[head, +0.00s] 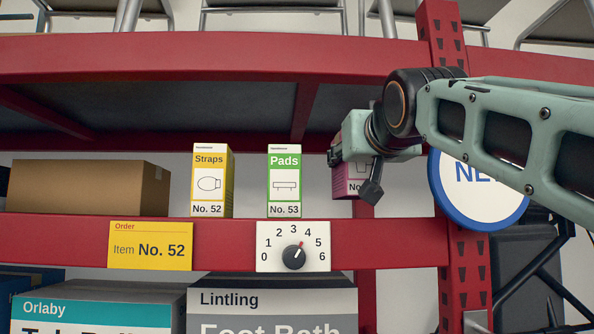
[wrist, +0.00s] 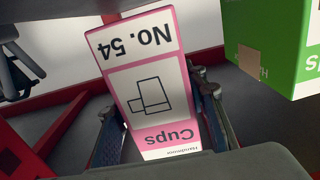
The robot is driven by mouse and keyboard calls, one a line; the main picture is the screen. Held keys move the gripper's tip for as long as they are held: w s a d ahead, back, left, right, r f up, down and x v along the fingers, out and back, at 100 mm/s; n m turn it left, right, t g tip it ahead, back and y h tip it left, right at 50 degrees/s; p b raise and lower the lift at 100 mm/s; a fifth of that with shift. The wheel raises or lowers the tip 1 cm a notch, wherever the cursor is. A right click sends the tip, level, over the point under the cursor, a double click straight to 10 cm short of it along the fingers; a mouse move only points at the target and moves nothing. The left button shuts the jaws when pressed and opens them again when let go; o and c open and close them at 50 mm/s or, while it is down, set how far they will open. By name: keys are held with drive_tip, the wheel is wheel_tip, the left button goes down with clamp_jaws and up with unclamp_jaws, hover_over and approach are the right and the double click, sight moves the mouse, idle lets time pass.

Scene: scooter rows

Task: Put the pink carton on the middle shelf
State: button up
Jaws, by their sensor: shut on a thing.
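The pink carton, marked "Cups No. 54" in the wrist view (wrist: 150,85), is between the two fingers of my gripper (wrist: 160,128). In the head view my gripper (head: 354,172) hides most of the carton; a strip of its pink front (head: 352,186) shows below the gripper. Its lower edge appears a little above the front beam of the middle shelf (head: 390,240). I cannot tell whether it touches the shelf. It is right of the green Pads carton (head: 284,183), with a gap between them.
A yellow Straps carton (head: 211,183) and a brown box (head: 90,188) stand on the middle shelf to the left. A dial (head: 293,257) and a yellow order card (head: 150,246) are on its beam. A red upright (head: 455,290) and a round blue-rimmed sign (head: 480,217) are at the right.

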sight(353, 177)
drive_tip(key=shift+f, duration=1.7)
drive_tip(key=o, duration=1.3)
drive_tip(key=shift+f, duration=0.1)
drive_tip(key=shift+o, duration=0.2)
drive_tip(key=s+b, duration=0.4)
drive_tip(key=s, duration=0.8)
drive_tip(key=shift+d, duration=0.1)
